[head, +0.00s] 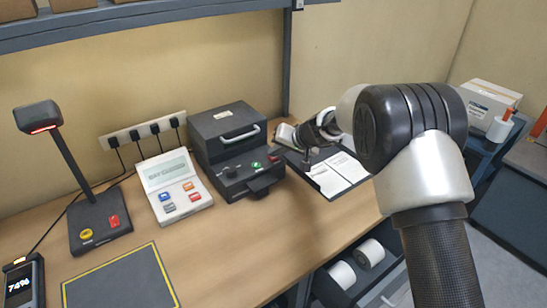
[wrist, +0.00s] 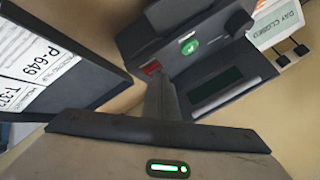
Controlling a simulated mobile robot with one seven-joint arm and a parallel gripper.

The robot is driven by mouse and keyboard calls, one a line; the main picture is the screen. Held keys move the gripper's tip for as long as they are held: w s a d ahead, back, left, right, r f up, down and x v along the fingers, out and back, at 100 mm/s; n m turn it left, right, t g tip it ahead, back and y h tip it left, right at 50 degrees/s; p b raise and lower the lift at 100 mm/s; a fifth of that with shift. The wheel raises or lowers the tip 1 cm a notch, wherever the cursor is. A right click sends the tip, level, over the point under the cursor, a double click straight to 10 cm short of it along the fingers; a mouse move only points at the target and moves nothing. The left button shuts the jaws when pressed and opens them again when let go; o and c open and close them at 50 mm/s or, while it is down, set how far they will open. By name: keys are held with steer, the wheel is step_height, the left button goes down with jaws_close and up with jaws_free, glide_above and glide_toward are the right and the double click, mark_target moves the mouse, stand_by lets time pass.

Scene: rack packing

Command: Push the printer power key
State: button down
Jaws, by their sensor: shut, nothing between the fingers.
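The dark printer (head: 228,140) stands at the back of the bench in the head view, with a light handle on its lid. Its front panel carries a green key (head: 256,165), a red key (head: 274,157) and a black knob (head: 231,171). In the wrist view the green key (wrist: 190,46) and the red key (wrist: 152,67) lie just beyond the fingertips. Their markings are too small to read. My gripper (wrist: 160,78) is shut and empty, its tips nearest the red key; contact cannot be told. In the head view my gripper (head: 306,158) is right of the printer, partly hidden by my arm.
A clipboard (head: 325,182) with white sheets lies right of the printer. A white keypad unit (head: 174,187) with coloured buttons and a scanner stand (head: 100,222) are to the left. A grey mat (head: 122,280) lies in front. Bare wood is free before the printer.

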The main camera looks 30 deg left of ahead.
mark_target(276, 159)
steer(key=shift+r, duration=0.5)
steer(key=shift+r+p, duration=1.4)
steer(key=shift+r, duration=1.6)
